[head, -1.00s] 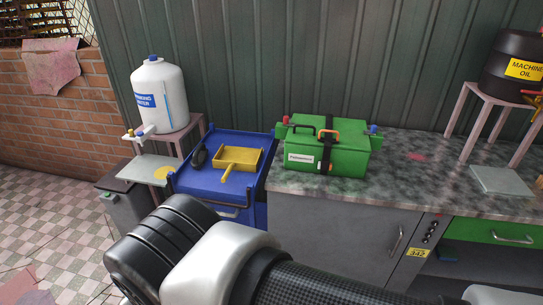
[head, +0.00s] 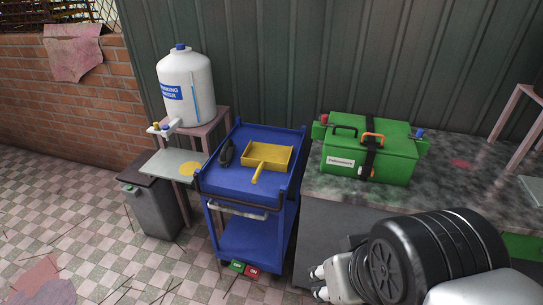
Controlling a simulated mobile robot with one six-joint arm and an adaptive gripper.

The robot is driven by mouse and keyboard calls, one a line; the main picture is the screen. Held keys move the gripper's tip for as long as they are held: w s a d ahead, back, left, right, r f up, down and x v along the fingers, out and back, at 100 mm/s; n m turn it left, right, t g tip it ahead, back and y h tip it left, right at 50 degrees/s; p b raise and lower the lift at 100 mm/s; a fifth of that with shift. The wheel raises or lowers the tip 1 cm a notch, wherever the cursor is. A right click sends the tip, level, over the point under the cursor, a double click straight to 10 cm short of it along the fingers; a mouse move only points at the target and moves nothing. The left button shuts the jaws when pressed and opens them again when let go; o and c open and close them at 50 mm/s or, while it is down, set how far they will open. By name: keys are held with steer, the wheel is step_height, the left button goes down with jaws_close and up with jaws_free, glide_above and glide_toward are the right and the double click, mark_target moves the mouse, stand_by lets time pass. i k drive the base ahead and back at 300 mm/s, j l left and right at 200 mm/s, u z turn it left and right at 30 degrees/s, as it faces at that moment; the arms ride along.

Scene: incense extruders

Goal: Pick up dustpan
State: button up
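The yellow dustpan (head: 269,155) lies on the top shelf of the blue cart (head: 227,181) in the head view. Its handle points toward the front of the cart. My gripper (head: 318,283) is at the bottom of the view, in front of the grey cabinet, to the right of the cart and lower than the dustpan. It is apart from the dustpan. Two pale fingertips show with a gap between them, and nothing shows between them.
A black object (head: 227,153) lies left of the dustpan on the cart. A green toolbox (head: 368,150) sits on the counter (head: 457,181) to the right. A white water tank (head: 187,88) on a stand and a grey bin (head: 150,205) are to the left. Tiled floor in front is mostly clear.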

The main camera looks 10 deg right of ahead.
mark_target(261, 156)
steer(key=i+j+z, duration=0.25)
steer(key=i, duration=0.3)
steer(key=i+j+z, duration=0.25)
steer(key=i, duration=0.3)
steer(key=i+j+z, duration=0.2)
steer(key=i+j, duration=0.2)
steer(key=i, duration=0.1)
